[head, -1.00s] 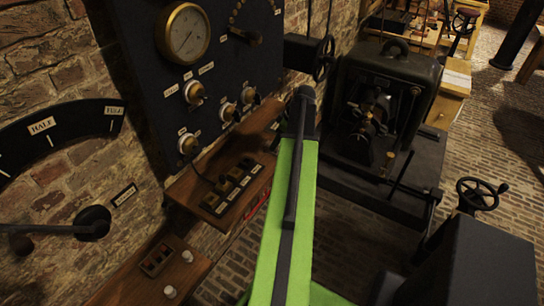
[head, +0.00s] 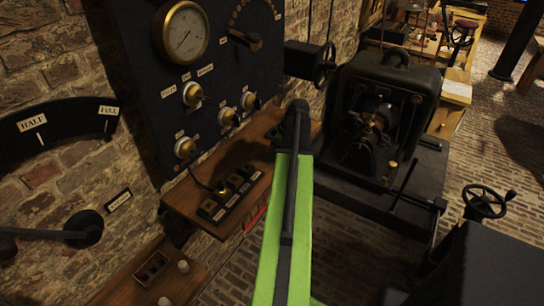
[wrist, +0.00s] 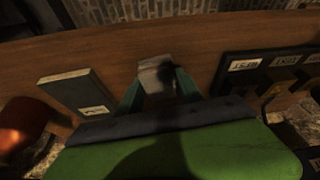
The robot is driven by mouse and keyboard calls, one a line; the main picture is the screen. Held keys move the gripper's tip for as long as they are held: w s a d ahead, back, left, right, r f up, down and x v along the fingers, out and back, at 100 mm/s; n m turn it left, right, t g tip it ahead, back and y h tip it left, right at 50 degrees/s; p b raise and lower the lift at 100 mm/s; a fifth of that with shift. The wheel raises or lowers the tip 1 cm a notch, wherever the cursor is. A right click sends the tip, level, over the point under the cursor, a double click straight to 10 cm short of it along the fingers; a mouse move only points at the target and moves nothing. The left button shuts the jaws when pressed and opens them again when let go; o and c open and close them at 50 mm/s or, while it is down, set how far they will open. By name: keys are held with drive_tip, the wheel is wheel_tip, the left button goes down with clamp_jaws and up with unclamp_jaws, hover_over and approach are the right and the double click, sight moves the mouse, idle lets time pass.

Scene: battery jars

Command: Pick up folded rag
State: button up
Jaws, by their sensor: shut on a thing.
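The folded rag (wrist: 156,72) is a small pale grey piece in the wrist view, over the brown wooden shelf. My gripper (wrist: 160,84) has its two teal fingers on either side of it and is shut on it. The rag's near part is dark and partly hidden between the fingers. I cannot tell whether it still touches the shelf. In the head view my green arm reaches toward the shelf and hides the gripper and the rag.
The wooden shelf (head: 190,197) runs below the dark gauge panel (head: 140,90). A dark labelled block (wrist: 78,93) lies left of my gripper, a labelled switch strip (wrist: 268,66) right. An orange rounded object (wrist: 18,125) is at far left. A black machine (head: 385,110) stands right of my arm.

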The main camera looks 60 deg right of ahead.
drive_tip(key=c, duration=0.5)
drive_tip(key=shift+r, duration=0.1)
drive_tip(key=shift+r+p, duration=0.25)
drive_tip(key=shift+p, duration=0.1)
drive_tip(key=r+p, duration=0.4)
drive_tip(key=shift+s+d+r+p, duration=0.25)
drive_tip(key=shift+d+r+p, duration=0.05)
drive_tip(key=shift+d, duration=0.05)
drive_tip(key=s+d+r+p, duration=0.3)
drive_tip(key=s+d, duration=0.2)
drive_tip(key=s+d+r+p, duration=0.2)
drive_tip(key=shift+s+d+r+p, duration=0.3)
drive_tip(key=shift+d+r+p, duration=0.05)
drive_tip(key=shift+d, duration=0.05)
